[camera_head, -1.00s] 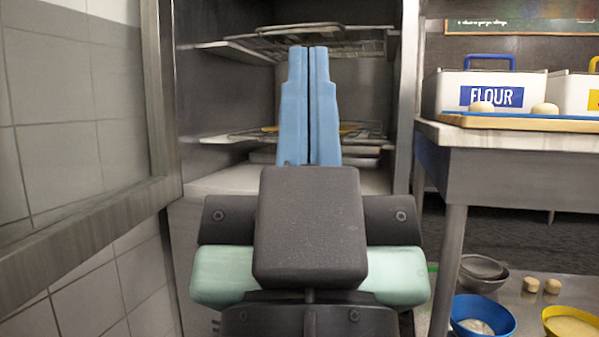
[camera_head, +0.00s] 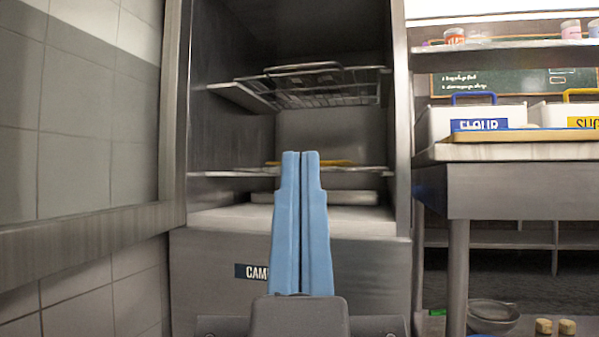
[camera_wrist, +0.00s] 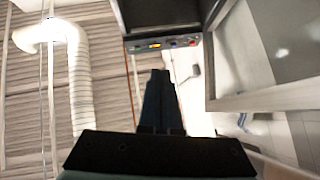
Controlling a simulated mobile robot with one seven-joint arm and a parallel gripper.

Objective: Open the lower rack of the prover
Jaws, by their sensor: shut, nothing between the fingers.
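The prover (camera_head: 345,265) is a steel cabinet whose dark interior is open to view. Its upper rack (camera_head: 325,95) is a wire shelf. The lower rack (camera_head: 225,173) is a thin wire shelf below it, with something flat and yellow on it; my fingers cover part of it. My gripper (camera_head: 301,153) is shut and empty, with its blue fingers pointing up in front of the lower rack in the picture. I cannot tell how far it is from the rack. The dark fingers also show in the wrist view (camera_wrist: 160,72), below the control panel (camera_wrist: 165,43) in that picture.
A framed door (camera_head: 90,225) stands at the left, in front of the tiled wall. A flat tray (camera_head: 345,197) lies below the lower rack. At the right are a steel table (camera_head: 500,190), a flour bin (camera_head: 475,118) and a bowl (camera_head: 490,312) lower down.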

